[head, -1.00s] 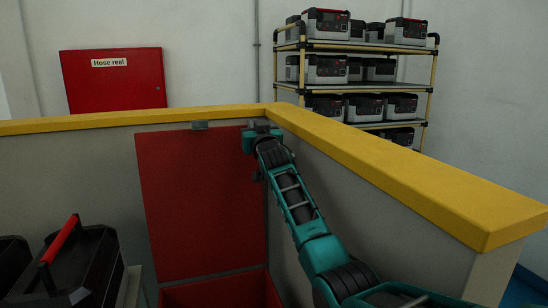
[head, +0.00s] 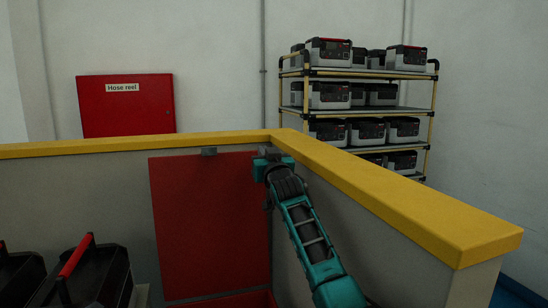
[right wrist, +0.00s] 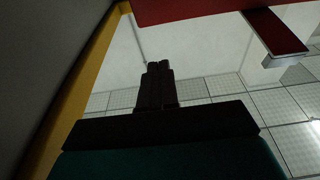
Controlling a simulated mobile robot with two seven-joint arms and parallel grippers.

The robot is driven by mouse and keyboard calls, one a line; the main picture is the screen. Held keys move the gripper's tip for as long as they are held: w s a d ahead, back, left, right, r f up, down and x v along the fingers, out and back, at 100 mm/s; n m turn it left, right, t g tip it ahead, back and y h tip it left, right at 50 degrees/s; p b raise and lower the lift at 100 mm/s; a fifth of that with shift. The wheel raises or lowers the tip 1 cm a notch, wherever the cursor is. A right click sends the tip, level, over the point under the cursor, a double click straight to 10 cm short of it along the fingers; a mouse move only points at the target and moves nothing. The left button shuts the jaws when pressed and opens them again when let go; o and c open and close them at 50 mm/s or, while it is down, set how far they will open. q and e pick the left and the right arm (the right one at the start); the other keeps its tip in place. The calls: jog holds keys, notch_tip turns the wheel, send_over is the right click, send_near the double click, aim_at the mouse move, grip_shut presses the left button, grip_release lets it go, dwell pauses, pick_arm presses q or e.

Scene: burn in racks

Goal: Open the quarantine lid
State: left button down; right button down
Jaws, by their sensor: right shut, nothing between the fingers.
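The red quarantine lid (head: 210,225) stands upright against the grey partition wall in the head view, with the top of the red box (head: 235,300) just showing at the bottom edge. A small grey catch (head: 209,151) sits at the lid's top edge. My right gripper (head: 268,157) is at the lid's upper right corner, just below the yellow rail. Its fingers (right wrist: 160,66) are shut and empty in the right wrist view, with a red surface above them. I cannot tell whether it touches the lid. My left gripper is not in view.
The yellow-capped partition (head: 400,195) runs behind and to the right of my right arm. Black toolboxes with red handles (head: 75,255) stand at lower left. Beyond the partition are a hose reel cabinet (head: 125,110) and a rack (head: 365,107) of power units.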

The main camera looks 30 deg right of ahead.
jog(key=shift+r+v, duration=0.7)
jog(key=shift+v, duration=3.1)
jog(key=s+a+f+n+g+y, duration=0.1)
jog(key=s+a+f+g, duration=0.15)
jog(key=s+f, duration=0.4)
jog(key=s+a+f+n+g+y, duration=0.1)
jog(key=s+a+f+g, duration=0.15)
jog(key=f, duration=0.75)
jog(key=s+a+f+n+g+y, duration=0.1)
jog(key=s+a+f+g, duration=0.15)
jog(key=s+f, duration=0.4)
jog(key=s+a+f+n+g+y, duration=0.1)
jog(key=s+a+f+g, duration=0.2)
jog(key=s, duration=0.6)
jog(key=s+a+f+g, duration=0.25)
jog(key=s+f, duration=0.35)
jog(key=s, duration=0.3)
jog(key=s+a+f+n+g+y, duration=0.1)
jog(key=s+a+f+g, duration=0.2)
jog(key=s, duration=0.6)
jog(key=w+a+f+t+y+p, duration=0.1)
jog(key=w+f+t, duration=0.6)
jog(key=w+f, duration=0.1)
jog(key=shift+a+f+y, duration=0.25)
jog(key=shift+f+y, duration=0.05)
jog(key=shift+f, duration=0.05)
jog(key=shift+a, duration=0.1)
